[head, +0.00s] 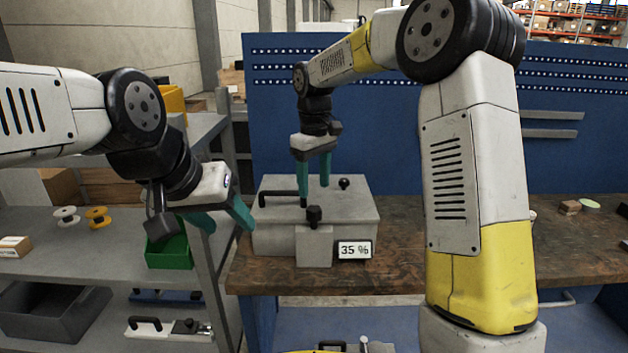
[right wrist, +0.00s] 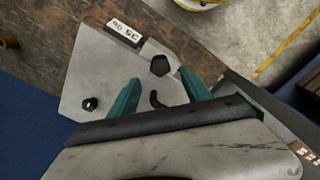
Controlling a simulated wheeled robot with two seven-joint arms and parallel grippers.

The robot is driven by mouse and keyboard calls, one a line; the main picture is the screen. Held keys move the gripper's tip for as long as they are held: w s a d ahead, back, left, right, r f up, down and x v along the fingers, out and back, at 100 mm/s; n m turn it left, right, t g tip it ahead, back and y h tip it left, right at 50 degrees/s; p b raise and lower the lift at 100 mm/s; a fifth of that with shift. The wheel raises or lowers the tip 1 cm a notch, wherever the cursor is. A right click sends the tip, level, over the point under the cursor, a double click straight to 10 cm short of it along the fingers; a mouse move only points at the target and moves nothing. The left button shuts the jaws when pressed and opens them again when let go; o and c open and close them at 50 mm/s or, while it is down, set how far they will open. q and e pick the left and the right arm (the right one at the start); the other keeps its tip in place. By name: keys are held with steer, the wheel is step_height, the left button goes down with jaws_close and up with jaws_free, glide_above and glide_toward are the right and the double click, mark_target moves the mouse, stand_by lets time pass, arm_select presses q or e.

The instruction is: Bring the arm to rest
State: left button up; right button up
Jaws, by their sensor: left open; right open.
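A grey box-shaped unit (head: 375,213) stands on the wooden bench, also in the right wrist view (right wrist: 88,70). On its top are a bent black lever (head: 277,194), a small round black knob (head: 344,183) and a larger black knob (head: 314,214) at the front. A "35 %" label (head: 354,250) is on its front. My right gripper (head: 314,188) is open, pointing down over the top; in the right wrist view the lever (right wrist: 155,99) shows between its teal fingers (right wrist: 160,92). Contact cannot be told. My left gripper (head: 224,215) is open and empty, left of the unit.
A blue pegboard (head: 440,130) stands behind the wooden bench (head: 395,265). At the left, a grey shelf (head: 110,250) holds a green bin (head: 169,252), two spools (head: 97,216) and a small box (head: 14,246). Small items (head: 570,207) lie at the bench's right.

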steer(key=s+d+r+m+t+y, duration=0.1)
steer(key=s+d+r+m+t, duration=0.1)
steer(key=s+d+r, duration=0.3)
steer(key=s+d+r+m+t, duration=0.1)
steer(key=s+d+r+m, duration=0.2)
steer(key=s, duration=0.4)
steer(key=s+d+f+m+t+y, duration=0.1)
steer(key=s+d, duration=0.5)
steer(key=s, duration=0.7)
steer(key=f+m+t, duration=0.1)
steer(key=m+t, duration=0.1)
steer(key=shift+s+m, duration=0.3)
steer(key=shift+s, duration=0.05)
